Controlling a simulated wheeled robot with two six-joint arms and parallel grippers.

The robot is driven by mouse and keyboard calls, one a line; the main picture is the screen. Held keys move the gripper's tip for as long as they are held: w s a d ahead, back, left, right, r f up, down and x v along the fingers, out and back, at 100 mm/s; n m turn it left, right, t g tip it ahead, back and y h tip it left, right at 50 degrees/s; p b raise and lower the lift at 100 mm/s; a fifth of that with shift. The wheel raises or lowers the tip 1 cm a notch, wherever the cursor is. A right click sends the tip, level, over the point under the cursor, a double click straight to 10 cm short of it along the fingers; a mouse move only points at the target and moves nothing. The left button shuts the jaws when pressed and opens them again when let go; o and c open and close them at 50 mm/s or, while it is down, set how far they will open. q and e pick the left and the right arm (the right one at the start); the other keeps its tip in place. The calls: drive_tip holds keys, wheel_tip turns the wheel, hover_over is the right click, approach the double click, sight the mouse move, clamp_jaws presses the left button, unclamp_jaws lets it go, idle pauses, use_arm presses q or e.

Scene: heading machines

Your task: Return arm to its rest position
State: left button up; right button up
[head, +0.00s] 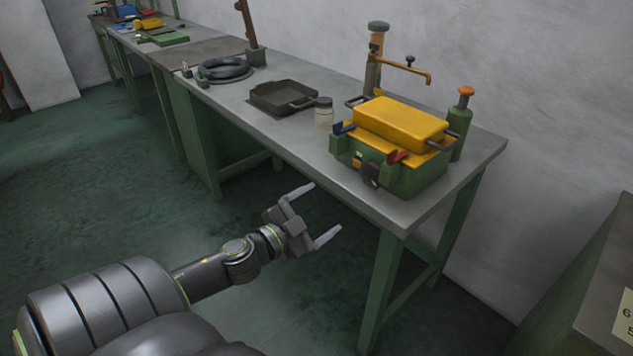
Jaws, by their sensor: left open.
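My left arm (210,275) reaches in from the lower left. Its left gripper (320,212) is open, with its two pale fingers spread apart and nothing between them. It is in front of the near long side of the grey workbench (400,212), apart from anything on top. My right gripper does not show in the head view.
A green and yellow machine (400,125) stands on the bench's right end. A dark tray (284,95), a jar (323,112) and a black ring-shaped part (223,68) are further left. Green floor (110,190) is open at left. Another table (600,300) edges in at right.

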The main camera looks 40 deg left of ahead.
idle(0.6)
use_arm(q)
drive_tip(key=s+a+f+n+g+y+p, duration=0.15)
drive_tip(key=a+f, duration=0.25)
drive_tip(key=f, duration=0.5)
drive_tip(key=s+a+f+n+g+y, duration=0.1)
drive_tip(key=a+f+n+g+y, duration=0.25)
drive_tip(key=f, duration=0.55)
drive_tip(key=s+a+f+n+g, duration=0.15)
drive_tip(key=s+f, duration=0.25)
drive_tip(key=f, duration=0.4)
drive_tip(key=s+d+f+g, duration=0.1)
drive_tip(key=s+f+g, duration=0.1)
drive_tip(key=s+f, duration=0.35)
drive_tip(key=s+d+f+n+g+h+p, duration=0.1)
drive_tip(key=s+d+f+g, duration=0.3)
drive_tip(key=s+d+f, duration=0.4)
drive_tip(key=s+d+f+n+g+h+p, duration=0.1)
drive_tip(key=s+d+f+g, duration=0.3)
drive_tip(key=s+d+f, duration=0.4)
drive_tip(key=s+f+h, duration=0.1)
drive_tip(key=s+f, duration=0.4)
drive_tip(key=s, duration=0.3)
drive_tip(key=shift+s+d+f, duration=0.2)
drive_tip(key=shift+s+d, duration=0.05)
drive_tip(key=shift+s, duration=0.15)
drive_tip(key=shift+n, duration=0.25)
